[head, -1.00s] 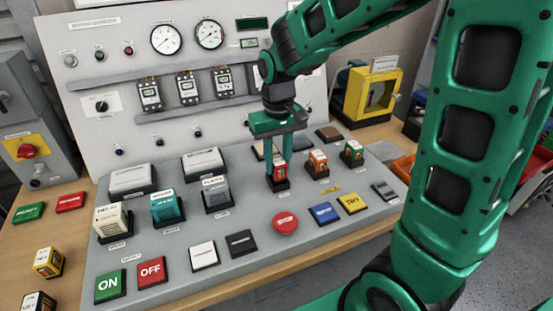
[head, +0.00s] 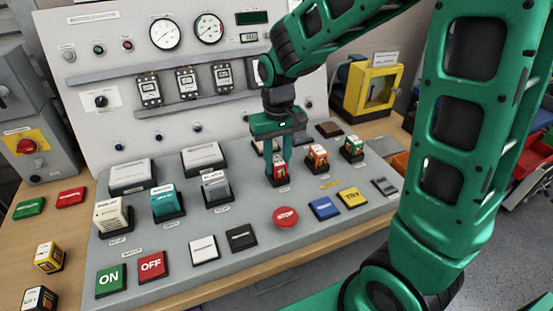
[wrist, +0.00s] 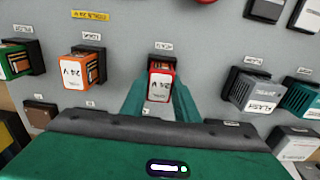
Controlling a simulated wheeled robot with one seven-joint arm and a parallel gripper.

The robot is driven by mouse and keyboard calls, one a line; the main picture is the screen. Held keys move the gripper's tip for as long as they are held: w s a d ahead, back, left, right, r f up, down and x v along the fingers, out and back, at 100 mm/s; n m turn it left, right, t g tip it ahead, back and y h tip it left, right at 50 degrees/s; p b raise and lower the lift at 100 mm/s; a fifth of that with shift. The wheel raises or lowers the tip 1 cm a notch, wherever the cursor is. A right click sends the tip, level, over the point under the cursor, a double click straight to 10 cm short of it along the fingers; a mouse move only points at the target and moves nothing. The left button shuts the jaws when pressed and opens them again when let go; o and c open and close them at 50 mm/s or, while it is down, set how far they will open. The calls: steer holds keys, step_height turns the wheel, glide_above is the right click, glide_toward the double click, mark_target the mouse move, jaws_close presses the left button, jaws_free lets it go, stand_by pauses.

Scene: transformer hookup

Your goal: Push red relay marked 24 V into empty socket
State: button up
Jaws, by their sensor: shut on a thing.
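The red relay (head: 281,171) stands upright at a black socket in the row at the right of the sloped panel. In the wrist view the red relay (wrist: 160,84) shows a white label that looks like 24 V, upside down. My gripper (head: 280,160) points down from above, its two green fingers closed on the relay's sides. The dark socket (wrist: 162,60) shows only as a rim around the relay; the fingers and relay hide the rest. I cannot tell whether the relay is fully seated.
A red round button (head: 285,217) lies in front. Grey (head: 215,188) and teal (head: 167,202) modules stand left. The upright gauge panel (head: 110,60) rises behind.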

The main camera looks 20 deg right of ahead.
steer(key=shift+f, duration=0.15)
steer(key=o, duration=1.2)
steer(key=shift+c, duration=0.2)
steer(key=shift+r, duration=2.5)
steer(key=shift+r, duration=0.15)
step_height(320, 180, up, 10)
steer(key=shift+r, duration=0.25)
steer(key=shift+w, duration=0.1)
